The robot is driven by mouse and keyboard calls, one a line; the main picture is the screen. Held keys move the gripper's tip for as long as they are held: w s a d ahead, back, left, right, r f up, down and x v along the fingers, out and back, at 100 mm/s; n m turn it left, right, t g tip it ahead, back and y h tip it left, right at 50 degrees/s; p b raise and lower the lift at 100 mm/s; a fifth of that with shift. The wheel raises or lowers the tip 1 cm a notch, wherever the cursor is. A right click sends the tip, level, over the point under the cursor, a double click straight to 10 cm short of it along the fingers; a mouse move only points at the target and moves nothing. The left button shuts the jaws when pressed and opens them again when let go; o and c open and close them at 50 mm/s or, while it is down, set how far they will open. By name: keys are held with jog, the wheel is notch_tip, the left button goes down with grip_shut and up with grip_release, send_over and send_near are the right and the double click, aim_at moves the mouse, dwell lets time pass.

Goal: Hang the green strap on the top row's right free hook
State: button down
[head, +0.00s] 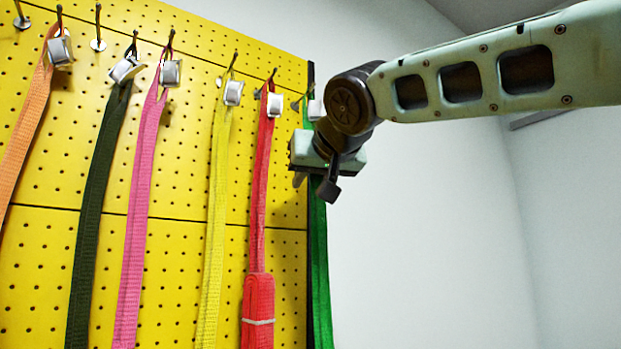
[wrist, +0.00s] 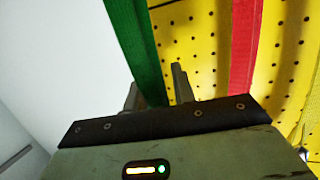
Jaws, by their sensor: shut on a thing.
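The green strap (head: 319,265) hangs at the right edge of the yellow pegboard (head: 180,205) in the head view, its silver buckle (head: 316,110) at the top. My gripper (head: 308,168) is shut on the strap below the buckle and hides part of it. In the wrist view the green strap (wrist: 134,42) runs down between the fingers of my gripper (wrist: 157,90). In the top row, one bare hook (head: 97,40) sits between the orange and dark green straps, and another (head: 21,18) is at the far left. A hook (head: 296,103) shows beside the green strap's buckle; I cannot tell whether they touch.
Orange (head: 22,125), dark green (head: 97,190), pink (head: 142,200), yellow (head: 219,190) and red (head: 262,180) straps hang from hooks. The red one has a tied bundle low down. Free space and a plain wall (head: 430,230) lie right of the board.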

jog(key=c, duration=1.1)
grip_release()
